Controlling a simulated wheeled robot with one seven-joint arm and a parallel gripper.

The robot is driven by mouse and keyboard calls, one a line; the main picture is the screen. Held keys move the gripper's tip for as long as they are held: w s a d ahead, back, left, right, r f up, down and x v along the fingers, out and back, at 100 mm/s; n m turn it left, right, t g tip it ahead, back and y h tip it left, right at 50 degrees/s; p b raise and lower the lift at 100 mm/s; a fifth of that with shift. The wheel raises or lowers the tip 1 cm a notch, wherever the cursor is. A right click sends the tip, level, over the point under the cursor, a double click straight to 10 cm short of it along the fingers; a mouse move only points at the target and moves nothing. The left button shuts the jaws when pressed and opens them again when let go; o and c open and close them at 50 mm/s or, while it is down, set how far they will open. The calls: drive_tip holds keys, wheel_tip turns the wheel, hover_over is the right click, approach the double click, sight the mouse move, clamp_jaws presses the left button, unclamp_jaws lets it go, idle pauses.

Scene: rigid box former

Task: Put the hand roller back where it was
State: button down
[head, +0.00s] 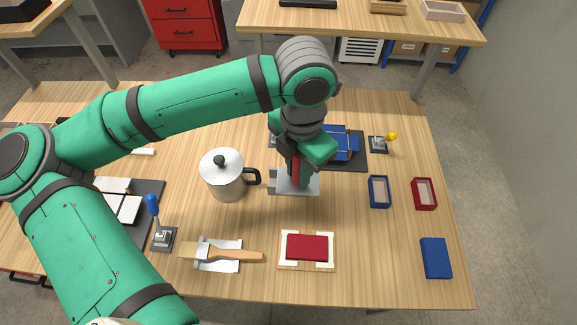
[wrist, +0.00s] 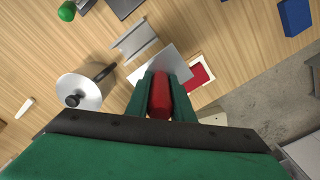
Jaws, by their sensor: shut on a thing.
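My gripper (head: 297,178) points down over the middle of the table, right of the pot. It is shut on the red handle of the hand roller (head: 295,168). In the wrist view the red handle (wrist: 160,97) sits between my two green fingers (wrist: 161,88). A light grey metal stand (head: 312,188) lies right below my gripper. In the wrist view a grey bracket (wrist: 135,42) and a pale flat plate (wrist: 172,64) show just beyond the fingertips. I cannot tell whether the roller touches the stand.
A lidded metal pot (head: 222,180) stands left of the stand. A brush (head: 230,254) lies on a rest in front. A red block (head: 307,247) lies on a cream board. Blue (head: 379,192) and red (head: 424,194) open boxes stand right. A yellow-knobbed clamp (head: 380,143) stands behind.

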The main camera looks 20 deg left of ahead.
drive_tip(key=w+a+f, duration=0.4)
drive_tip(key=w+f, duration=0.2)
drive_tip(key=f, duration=0.4)
drive_tip(key=shift+a, duration=0.4)
drive_tip(key=shift+f, duration=0.5)
drive_tip(key=c, duration=1.5)
unclamp_jaws()
drive_tip(key=shift+c, duration=0.2)
wheel_tip(320, 180, up, 13)
drive_tip(key=shift+f, duration=0.15)
